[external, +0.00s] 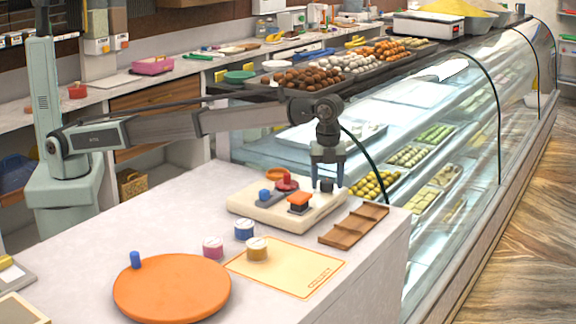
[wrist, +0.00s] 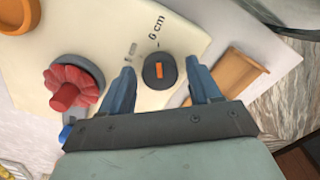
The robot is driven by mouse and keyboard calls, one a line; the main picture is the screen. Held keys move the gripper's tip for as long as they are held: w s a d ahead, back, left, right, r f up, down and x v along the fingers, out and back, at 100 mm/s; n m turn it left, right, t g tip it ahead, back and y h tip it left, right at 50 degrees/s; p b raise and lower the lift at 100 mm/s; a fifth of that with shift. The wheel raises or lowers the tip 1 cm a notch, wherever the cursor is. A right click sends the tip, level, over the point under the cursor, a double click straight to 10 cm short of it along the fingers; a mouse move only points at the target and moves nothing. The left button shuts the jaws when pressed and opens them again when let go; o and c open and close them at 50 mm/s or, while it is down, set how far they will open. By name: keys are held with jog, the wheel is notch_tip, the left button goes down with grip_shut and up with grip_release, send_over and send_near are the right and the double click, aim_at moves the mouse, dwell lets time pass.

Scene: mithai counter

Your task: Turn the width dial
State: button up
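The width dial is a round dark knob (wrist: 160,71) with an orange pointer line, beside a "6 cm" mark on a cream panel (wrist: 110,30). In the external view the dial (external: 326,187) sits at the right end of the panel (external: 262,213). My gripper (external: 327,178) points down right at the dial. In the wrist view my gripper (wrist: 161,72) is open, one blue finger on each side of the dial, with gaps visible. I cannot tell how far down the fingertips reach around it.
The panel also bears a red knob (external: 287,182), a blue knob (external: 264,194) and an orange button (external: 299,198). A ridged wooden board (external: 354,224) lies close on the right. Small tins (external: 244,230), a yellow mat (external: 300,277) and an orange disc (external: 172,290) lie in front.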

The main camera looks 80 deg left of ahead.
aim_at(327, 181)
jog(key=shift+o, duration=0.2)
jog(key=shift+r, duration=0.15)
notch_tip(327, 181, up, 14)
jog(key=shift+f, duration=0.2)
dwell(0.3)
dwell(0.5)
